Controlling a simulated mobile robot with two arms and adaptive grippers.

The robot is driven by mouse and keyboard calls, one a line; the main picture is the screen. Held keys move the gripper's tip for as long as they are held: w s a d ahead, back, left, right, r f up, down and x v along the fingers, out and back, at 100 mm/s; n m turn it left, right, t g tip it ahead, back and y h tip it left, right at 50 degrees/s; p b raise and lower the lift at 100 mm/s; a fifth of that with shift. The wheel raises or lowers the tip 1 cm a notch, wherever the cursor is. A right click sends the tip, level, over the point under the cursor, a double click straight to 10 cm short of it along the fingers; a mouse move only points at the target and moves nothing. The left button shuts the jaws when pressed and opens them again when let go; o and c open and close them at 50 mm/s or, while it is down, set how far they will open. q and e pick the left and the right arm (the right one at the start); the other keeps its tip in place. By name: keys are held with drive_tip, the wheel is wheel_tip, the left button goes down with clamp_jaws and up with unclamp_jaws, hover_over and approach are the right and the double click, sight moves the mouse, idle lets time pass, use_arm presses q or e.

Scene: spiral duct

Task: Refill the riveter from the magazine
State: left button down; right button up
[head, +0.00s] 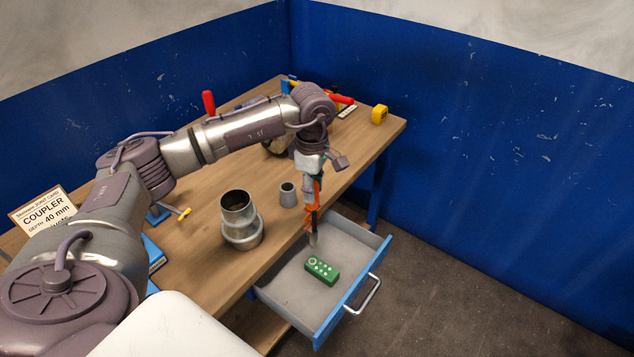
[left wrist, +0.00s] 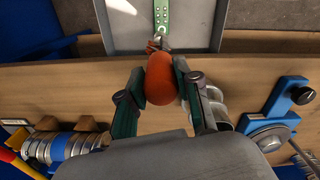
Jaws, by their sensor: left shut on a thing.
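The magazine is a green block (head: 322,270) with pale round marks on top, lying on the drawer floor. In the left wrist view the riveter's rounded orange end (left wrist: 160,78) sits between both fingers, with part of the green magazine (left wrist: 178,16) beyond it. Whether the nose touches the magazine is unclear. My right gripper is not in view.
The blue-edged drawer (head: 350,300) stands open from the wooden bench (head: 200,278). A stepped metal duct piece (head: 240,225) and a small grey cup (head: 288,195) stand on the bench. A yellow tool (head: 380,114) sits at the far corner. A coupler sign (head: 45,212) stands at left.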

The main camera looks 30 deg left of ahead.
sight(312, 209)
use_arm(q)
drive_tip(key=shift+s+r, duration=0.25)
drive_tip(key=shift+s, duration=0.15)
drive_tip(key=shift+w+f+b, duration=0.2)
drive_tip(key=shift+f+b, duration=0.3)
drive_tip(key=shift+b, duration=0.05)
drive_tip(key=shift+f+b, duration=0.6)
drive_tip(key=shift+f, duration=0.1)
wheel_tip(312, 209, down, 4)
drive_tip(key=b, duration=0.3)
drive_tip(key=shift+r, duration=0.2)
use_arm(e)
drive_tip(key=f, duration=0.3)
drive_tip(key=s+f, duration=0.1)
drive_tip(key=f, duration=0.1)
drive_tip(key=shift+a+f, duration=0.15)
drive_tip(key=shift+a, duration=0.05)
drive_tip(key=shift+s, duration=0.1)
use_arm(q)
drive_tip(key=shift+s+f, duration=0.1)
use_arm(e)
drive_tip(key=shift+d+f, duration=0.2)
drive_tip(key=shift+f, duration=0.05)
